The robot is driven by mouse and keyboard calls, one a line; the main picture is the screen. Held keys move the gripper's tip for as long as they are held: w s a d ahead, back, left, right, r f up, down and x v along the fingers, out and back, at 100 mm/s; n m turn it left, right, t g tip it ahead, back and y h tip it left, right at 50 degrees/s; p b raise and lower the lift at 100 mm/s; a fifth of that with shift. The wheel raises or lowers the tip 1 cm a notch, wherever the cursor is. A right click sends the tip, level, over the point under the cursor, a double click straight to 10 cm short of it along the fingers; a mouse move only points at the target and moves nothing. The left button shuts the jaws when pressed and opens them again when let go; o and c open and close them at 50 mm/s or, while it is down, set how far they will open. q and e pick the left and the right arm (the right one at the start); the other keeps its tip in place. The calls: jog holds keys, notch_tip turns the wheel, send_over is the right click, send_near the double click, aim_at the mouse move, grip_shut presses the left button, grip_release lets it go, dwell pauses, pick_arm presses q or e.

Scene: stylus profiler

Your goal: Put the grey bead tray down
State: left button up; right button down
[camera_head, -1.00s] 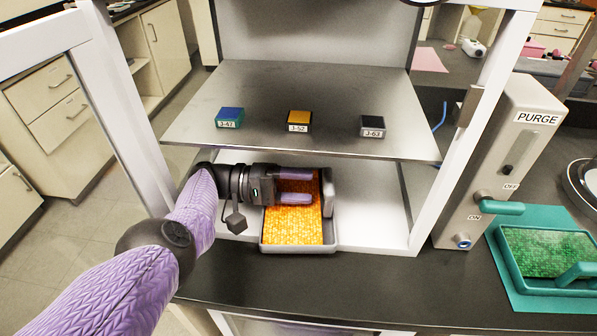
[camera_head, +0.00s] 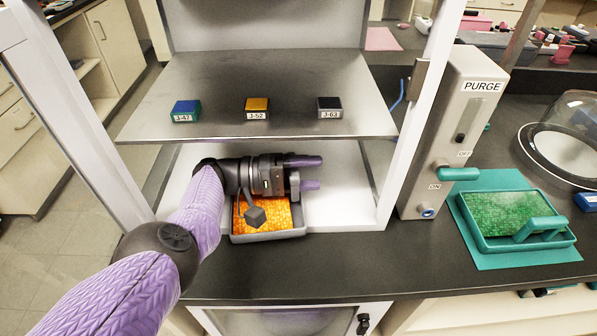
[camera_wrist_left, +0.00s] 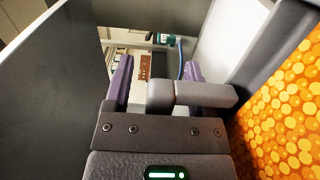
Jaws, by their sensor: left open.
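The grey bead tray (camera_head: 268,237), full of orange beads, sits level on the white floor of the cabinet bay, near its front edge. Its beads and grey side also fill the right of the left wrist view (camera_wrist_left: 285,110). My left gripper (camera_head: 315,172) is open over the tray's back part, its two purple fingers pointing right. The tray's grey handle (camera_wrist_left: 205,95) shows between and in front of the fingers in the wrist view; I cannot tell whether they touch it. My arm hides the tray's back left. My right gripper is not in view.
The PURGE panel (camera_head: 455,130) and a teal tray of green beads (camera_head: 515,215) stand right. Bay floor right of the tray is clear.

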pick_arm(q)
grip_shut()
dwell(0.3)
